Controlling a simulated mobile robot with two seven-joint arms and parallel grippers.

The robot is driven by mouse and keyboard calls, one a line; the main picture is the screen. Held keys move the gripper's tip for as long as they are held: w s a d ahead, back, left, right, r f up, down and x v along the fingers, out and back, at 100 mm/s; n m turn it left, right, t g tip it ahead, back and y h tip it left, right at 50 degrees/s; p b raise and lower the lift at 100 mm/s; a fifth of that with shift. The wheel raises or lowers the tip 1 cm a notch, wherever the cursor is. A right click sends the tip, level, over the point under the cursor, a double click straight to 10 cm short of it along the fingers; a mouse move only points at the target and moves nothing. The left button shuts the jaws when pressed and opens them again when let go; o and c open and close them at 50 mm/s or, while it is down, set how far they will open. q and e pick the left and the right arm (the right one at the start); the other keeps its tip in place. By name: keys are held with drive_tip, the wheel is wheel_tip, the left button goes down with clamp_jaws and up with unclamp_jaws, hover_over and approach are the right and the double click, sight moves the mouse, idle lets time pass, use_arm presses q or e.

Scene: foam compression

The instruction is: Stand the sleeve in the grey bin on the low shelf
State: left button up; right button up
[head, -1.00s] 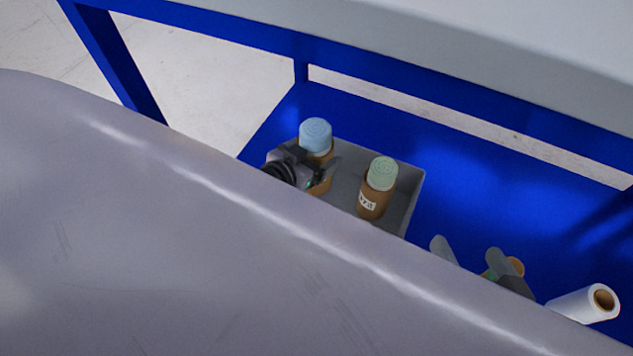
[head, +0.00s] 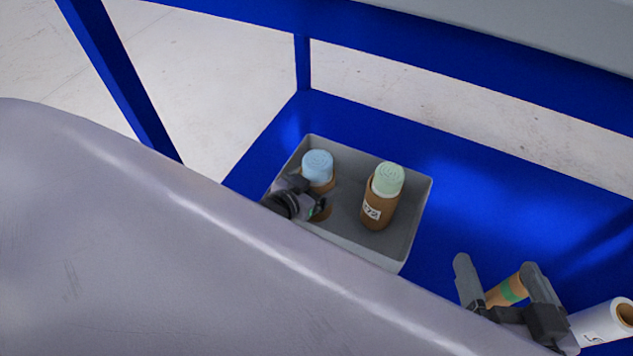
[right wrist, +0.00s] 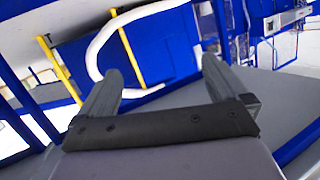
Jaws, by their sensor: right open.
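The grey bin (head: 412,225) sits on the low blue shelf in the head view. My right gripper (head: 503,290) is open, outside the bin at lower right. In the right wrist view its fingers (right wrist: 160,85) are apart with nothing between them.
A brown tube with a green band (head: 507,291) shows between my right fingers in the head view, and a white tube (head: 598,324) lies beside them. A blue post (head: 125,85) and upper rail frame the shelf. Bare shelf (head: 480,190) lies right of the bin.

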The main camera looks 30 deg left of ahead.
use_arm(q)
drive_tip(key=shift+f, duration=0.4)
use_arm(e)
drive_tip(key=shift+d, duration=0.1)
use_arm(q)
drive_tip(key=shift+f, duration=0.1)
use_arm(e)
drive_tip(key=shift+r, duration=0.15)
